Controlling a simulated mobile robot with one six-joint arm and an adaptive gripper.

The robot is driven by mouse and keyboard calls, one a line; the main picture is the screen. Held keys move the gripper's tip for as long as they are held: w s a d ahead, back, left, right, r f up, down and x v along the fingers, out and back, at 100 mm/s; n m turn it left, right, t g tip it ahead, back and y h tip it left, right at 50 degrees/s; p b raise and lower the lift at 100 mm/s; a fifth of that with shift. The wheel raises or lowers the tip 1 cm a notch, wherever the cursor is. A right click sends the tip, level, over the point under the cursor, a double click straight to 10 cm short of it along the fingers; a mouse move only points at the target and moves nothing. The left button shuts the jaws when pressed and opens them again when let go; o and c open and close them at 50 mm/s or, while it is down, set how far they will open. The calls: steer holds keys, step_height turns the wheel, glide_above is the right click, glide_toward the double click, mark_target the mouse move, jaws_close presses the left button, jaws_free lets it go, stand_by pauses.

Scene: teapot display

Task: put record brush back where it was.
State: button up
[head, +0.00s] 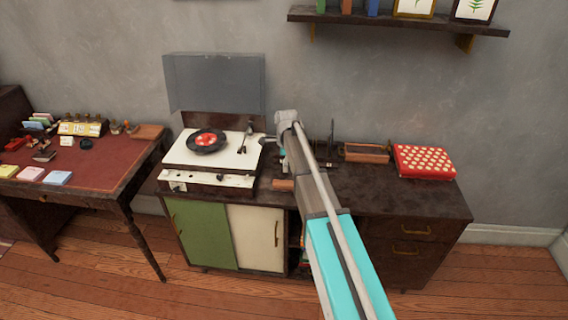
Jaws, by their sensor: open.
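A small brown block (283,184) lies on the dark cabinet top, just right of the record player's front corner. It looks like the record brush, but it is too small to be sure. The cream record player (222,165) stands open on the left of the cabinet, with a black record with a red label (207,141) on it. My gripper (279,148) is open near the record player's right edge, behind the brown block in the picture. My arm hides part of it, and I see nothing held in it.
A wooden tray (366,152) and a red box with pale dots (424,161) stand on the cabinet's right side. A thin dark upright object (332,138) stands behind my arm. A red-topped desk (95,165) with small items is at left. A shelf (400,20) hangs above.

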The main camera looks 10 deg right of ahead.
steer(key=shift+r+p, duration=0.3)
steer(key=shift+r, duration=0.25)
stand_by(0.4)
steer(key=s+a+n, duration=0.1)
steer(key=s+n, duration=2)
steer(key=s, duration=0.8)
steer(key=shift+a+n, duration=0.15)
steer(key=shift+n, duration=0.15)
